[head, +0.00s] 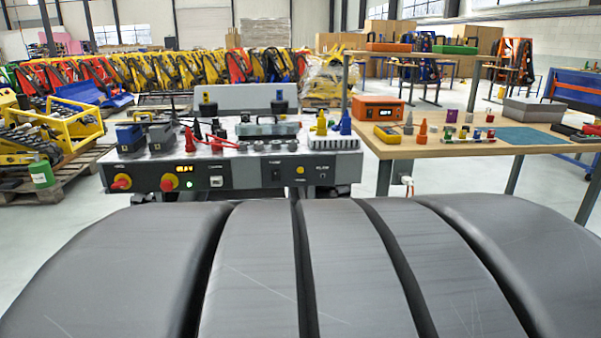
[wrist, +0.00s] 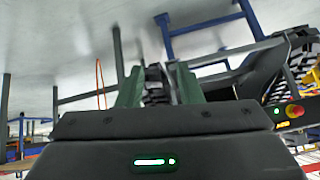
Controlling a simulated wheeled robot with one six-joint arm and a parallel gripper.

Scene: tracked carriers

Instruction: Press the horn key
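A grey control panel (head: 245,176) faces me in the head view. Its front carries two red knobs on yellow collars, a lit display, a pale switch (head: 217,181), a black switch (head: 276,175), a small yellow button (head: 300,170) and a small dark control at the right. The labels are too small to read surely, so I cannot tell which is the horn key. My gripper (wrist: 157,82) shows only in the wrist view, with two dark green fingers apart, touching no key. A red knob (wrist: 294,111) on a yellow collar shows at that view's right edge.
Levers, dark boxes and yellow and blue cones crowd the panel's top. A wooden table (head: 440,152) with an orange box (head: 378,107) and small parts stands at the right. A green can (head: 42,173) is at the left. Tracked machines line the back.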

